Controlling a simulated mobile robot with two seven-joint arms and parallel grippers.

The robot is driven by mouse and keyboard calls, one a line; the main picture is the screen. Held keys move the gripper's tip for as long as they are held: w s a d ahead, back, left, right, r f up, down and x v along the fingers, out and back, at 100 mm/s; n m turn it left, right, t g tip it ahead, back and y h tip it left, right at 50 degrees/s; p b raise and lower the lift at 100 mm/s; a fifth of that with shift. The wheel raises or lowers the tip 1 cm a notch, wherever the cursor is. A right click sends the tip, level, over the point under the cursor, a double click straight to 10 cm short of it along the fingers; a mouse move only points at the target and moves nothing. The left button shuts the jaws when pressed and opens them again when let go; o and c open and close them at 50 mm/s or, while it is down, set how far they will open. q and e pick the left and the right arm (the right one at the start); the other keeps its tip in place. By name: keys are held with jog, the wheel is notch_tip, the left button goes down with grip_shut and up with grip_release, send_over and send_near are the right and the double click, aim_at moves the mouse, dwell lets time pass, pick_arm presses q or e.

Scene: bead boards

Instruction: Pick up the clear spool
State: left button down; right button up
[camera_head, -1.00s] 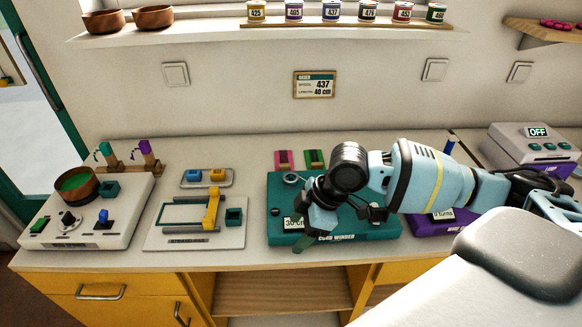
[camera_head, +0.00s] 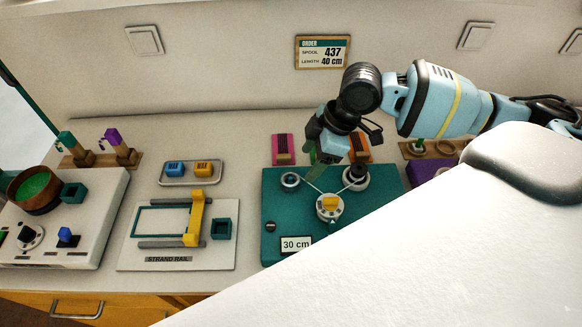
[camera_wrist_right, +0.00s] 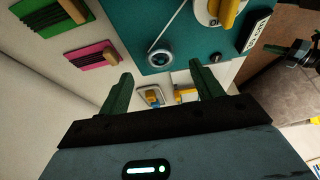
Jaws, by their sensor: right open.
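The teal cord winder (camera_head: 275,225) carries a small pale ring-like spool (camera_head: 290,180) at its back left and a black and white spool or post (camera_head: 355,177) at its back right. Thin cord lines run from both toward a white dial with a yellow knob (camera_head: 329,206). I cannot tell for sure which one is the clear spool. The pale spool also shows in the right wrist view (camera_wrist_right: 160,57), just beyond my fingertips. My right gripper (camera_head: 322,153) is open and empty above the winder's back edge. Its two green fingers (camera_wrist_right: 162,80) are spread apart.
Pink (camera_head: 283,149) and orange (camera_head: 360,148) cards lie behind the winder; a green card (camera_wrist_right: 50,17) shows in the wrist view. A strand rail board (camera_head: 150,258) and a tray with yellow and blue blocks (camera_head: 189,176) stand left.

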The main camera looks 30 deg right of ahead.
aim_at(292, 178)
jog(key=shift+s+a+f, duration=0.2)
jog(key=shift+x, duration=1.05)
jog(key=shift+w+x, duration=0.25)
jog(key=shift+x, duration=1.05)
jog(key=shift+w+x, duration=0.25)
jog(key=shift+x, duration=1.05)
jog(key=shift+a+r, duration=0.15)
jog(key=shift+r, duration=0.05)
jog(key=shift+c, duration=0.2)
jog(key=c, duration=0.8)
jog(key=shift+c, duration=0.4)
